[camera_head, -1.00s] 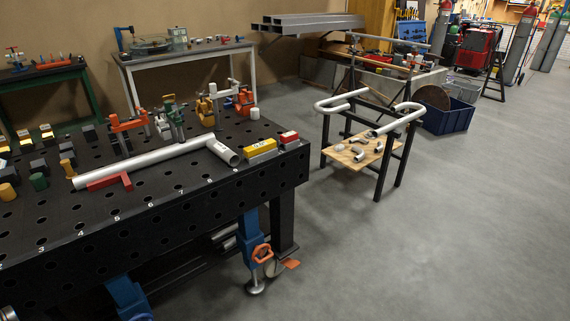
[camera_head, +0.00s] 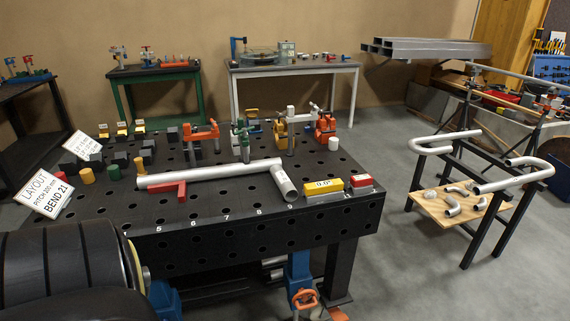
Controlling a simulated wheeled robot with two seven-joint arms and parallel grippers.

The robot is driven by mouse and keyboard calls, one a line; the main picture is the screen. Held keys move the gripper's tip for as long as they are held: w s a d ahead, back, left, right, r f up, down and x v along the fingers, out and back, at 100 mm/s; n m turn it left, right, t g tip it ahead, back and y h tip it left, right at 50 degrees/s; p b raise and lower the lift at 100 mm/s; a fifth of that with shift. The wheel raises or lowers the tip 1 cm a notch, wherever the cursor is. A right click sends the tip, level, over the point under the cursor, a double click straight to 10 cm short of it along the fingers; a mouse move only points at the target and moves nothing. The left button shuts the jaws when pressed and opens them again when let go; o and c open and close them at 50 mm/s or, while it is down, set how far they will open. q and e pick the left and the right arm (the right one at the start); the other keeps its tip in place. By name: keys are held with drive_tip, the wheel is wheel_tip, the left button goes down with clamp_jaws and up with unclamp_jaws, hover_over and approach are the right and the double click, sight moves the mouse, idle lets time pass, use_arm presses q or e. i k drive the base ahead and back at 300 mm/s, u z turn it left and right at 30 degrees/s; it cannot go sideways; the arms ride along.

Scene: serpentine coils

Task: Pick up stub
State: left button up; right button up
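A grey tube (camera_head: 210,173) lies across the black perforated table (camera_head: 250,218). At its right end a short, wide stub (camera_head: 285,183) with an open end points towards the front edge, and the two touch. Several short tube pieces, some bent, lie on the plywood shelf (camera_head: 434,208) of the stand at right, among them one curved piece (camera_head: 452,206). Which of these is the task's stub I cannot tell for certain. A dark rounded link of my arm fills the lower left corner. Neither of my grippers shows.
A red square (camera_head: 181,191) and a yellow level (camera_head: 323,186) lie by the tube. Clamps, including an orange one (camera_head: 326,127), stand behind it. A bent-tube stand (camera_head: 467,172) is at right. Clear floor (camera_head: 400,270) lies between table and stand.

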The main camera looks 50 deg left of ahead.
sight(290, 191)
drive_tip(key=u, duration=0.75)
drive_tip(key=i, duration=1.3)
drive_tip(key=u, duration=1.3)
